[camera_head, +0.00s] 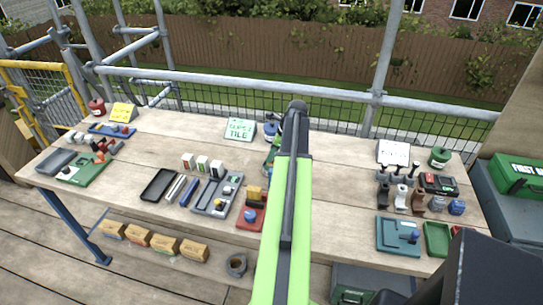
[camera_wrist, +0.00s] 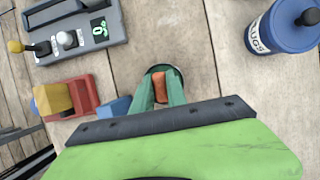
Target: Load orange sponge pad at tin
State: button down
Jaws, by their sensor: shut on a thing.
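The orange sponge pad (camera_wrist: 159,84) is between the two green fingers of my gripper (camera_wrist: 160,92) in the wrist view. My gripper is shut on the pad. A round dark-rimmed tin (camera_wrist: 178,72) shows just behind and around the fingertips. I cannot tell whether the pad is inside the tin or above it, as the fingers hide most of the tin. In the head view my arm hides the pad and most of this area.
A blue lidded canister (camera_wrist: 284,28) stands to the right in the wrist view. A red holder (camera_wrist: 82,92) with a yellow block and a blue block (camera_wrist: 114,107) lie left. A grey device (camera_wrist: 75,38) is at upper left. Bare wood (camera_wrist: 190,25) lies between.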

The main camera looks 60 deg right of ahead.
jog(key=shift+f+b, duration=0.45)
jog(key=shift+f, duration=0.05)
jog(key=shift+r, duration=0.1)
dwell(0.7)
notch_tip(320, 180, up, 7)
jog(key=p, duration=0.7)
jog(key=shift+s+d, duration=0.1)
